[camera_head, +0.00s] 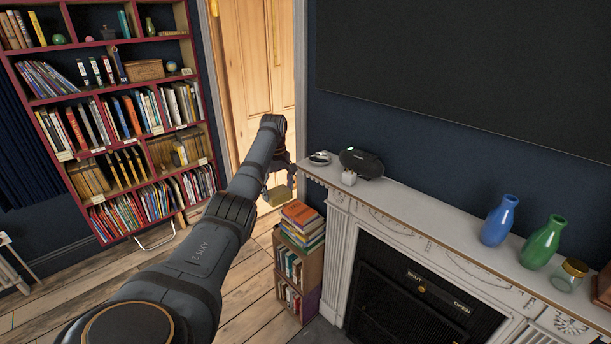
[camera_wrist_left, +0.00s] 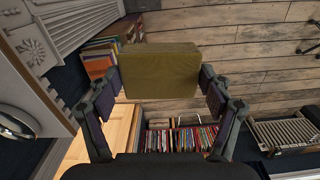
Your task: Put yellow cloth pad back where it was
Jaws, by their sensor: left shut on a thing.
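The yellow cloth pad (camera_wrist_left: 160,71) is a flat olive-yellow block. In the left wrist view it sits between the two fingers of my left gripper (camera_wrist_left: 163,82), which is shut on it. In the head view my left gripper (camera_head: 279,185) is at the end of the extended left arm, with the pad (camera_head: 280,194) showing small below it. The pad is in the air, to the left of the mantel and above the small bookcase. My right gripper is not in view.
A small bookcase (camera_head: 288,258) with books stacked on top (camera_head: 301,217) stands beside the fireplace. The white mantel (camera_head: 425,222) holds a black device (camera_head: 361,162), a blue vase (camera_head: 499,221), a green vase (camera_head: 542,244) and a jar (camera_head: 568,275). A red bookshelf (camera_head: 100,94) is at left. Wooden floor (camera_head: 245,296) is open between.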

